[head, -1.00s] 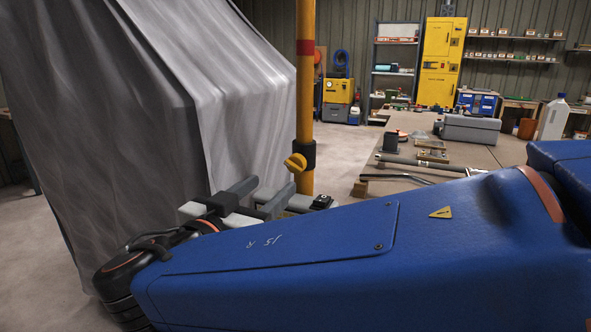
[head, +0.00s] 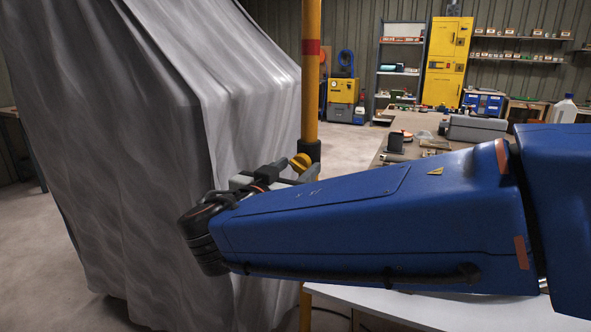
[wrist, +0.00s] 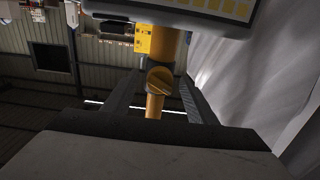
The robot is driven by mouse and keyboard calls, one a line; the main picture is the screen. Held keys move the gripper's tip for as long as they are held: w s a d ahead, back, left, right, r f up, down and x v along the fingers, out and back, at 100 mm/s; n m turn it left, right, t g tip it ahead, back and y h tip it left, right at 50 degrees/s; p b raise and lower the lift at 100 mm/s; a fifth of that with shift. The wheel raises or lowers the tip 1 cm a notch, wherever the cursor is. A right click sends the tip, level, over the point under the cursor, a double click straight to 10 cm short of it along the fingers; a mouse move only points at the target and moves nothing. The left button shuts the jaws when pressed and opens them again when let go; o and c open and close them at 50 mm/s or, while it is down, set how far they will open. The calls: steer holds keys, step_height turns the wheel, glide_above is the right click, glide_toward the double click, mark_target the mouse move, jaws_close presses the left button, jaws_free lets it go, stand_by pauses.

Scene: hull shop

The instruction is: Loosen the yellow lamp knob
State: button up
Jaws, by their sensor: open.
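The yellow lamp knob (head: 300,162) sticks out from a black collar (head: 310,152) on an upright yellow pole (head: 311,85) with a red band. My gripper (head: 287,172) is at the knob's lower left in the head view, partly hidden behind my blue forearm. In the wrist view, the knob (wrist: 159,80) shows between the tips of my two dark, spread fingers, with the pole behind it. The jaws are open, with a gap visible on each side of the knob. I cannot tell how deep the knob sits between the fingers.
A large grey draped cover (head: 110,150) stands close to the left of the pole; it fills the right of the wrist view. A workbench (head: 425,125) with tools and a grey case (head: 477,128) is at the right. A yellow cabinet (head: 447,62) stands at the back wall.

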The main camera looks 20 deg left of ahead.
steer(key=c, duration=1.1)
steer(key=shift+o, duration=0.2)
steer(key=n, duration=0.5)
steer(key=shift+n, duration=0.3)
steer(key=n, duration=0.5)
steer(key=shift+n, duration=0.3)
steer(key=o, duration=1.1)
steer(key=shift+c, duration=0.2)
